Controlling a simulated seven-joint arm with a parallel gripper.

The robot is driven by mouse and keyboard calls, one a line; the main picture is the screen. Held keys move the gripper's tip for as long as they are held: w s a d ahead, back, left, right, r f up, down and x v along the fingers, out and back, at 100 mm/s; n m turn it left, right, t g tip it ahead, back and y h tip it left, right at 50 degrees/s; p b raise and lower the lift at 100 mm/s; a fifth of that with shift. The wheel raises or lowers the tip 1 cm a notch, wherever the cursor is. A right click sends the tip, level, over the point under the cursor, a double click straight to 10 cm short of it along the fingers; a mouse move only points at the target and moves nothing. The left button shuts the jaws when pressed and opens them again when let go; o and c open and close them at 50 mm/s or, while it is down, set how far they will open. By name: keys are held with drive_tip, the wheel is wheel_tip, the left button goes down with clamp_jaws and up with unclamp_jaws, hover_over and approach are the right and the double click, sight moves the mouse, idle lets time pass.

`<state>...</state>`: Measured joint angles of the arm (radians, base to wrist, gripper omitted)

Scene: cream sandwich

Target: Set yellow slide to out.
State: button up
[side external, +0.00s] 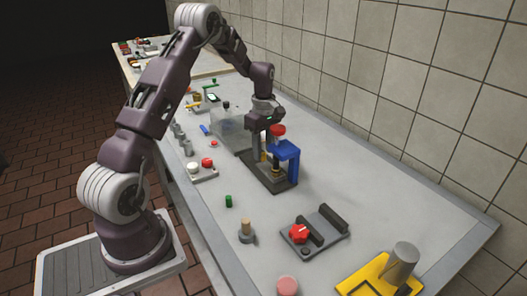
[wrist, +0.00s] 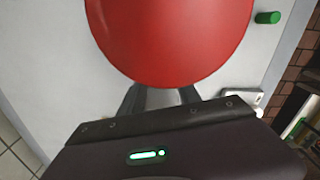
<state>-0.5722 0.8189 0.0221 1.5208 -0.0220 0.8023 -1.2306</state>
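I cannot tell for sure which part is the yellow slide. A small yellow piece (side external: 193,105) shows at the left back of the bench, and a yellow plate with an opening (side external: 352,286) lies at the front right. My gripper (side external: 262,132) is low over the middle of the bench, beside a red-topped blue press (side external: 289,153) on a dark base. In the wrist view a large red disc (wrist: 170,35) hides my fingertips (wrist: 162,92). The visible parts of the fingers stand apart. Whether they hold anything is hidden.
A clear box (side external: 228,128) stands just behind the press. A button box with a red button (side external: 207,162) is to the left. A green cylinder (side external: 228,201), a peg (side external: 246,230) and a red star knob (side external: 299,233) are in front. A tiled wall borders the right.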

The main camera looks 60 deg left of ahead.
drive_tip(key=shift+f, duration=0.65)
clamp_jaws()
drive_tip(key=shift+r, duration=0.1)
idle(0.8)
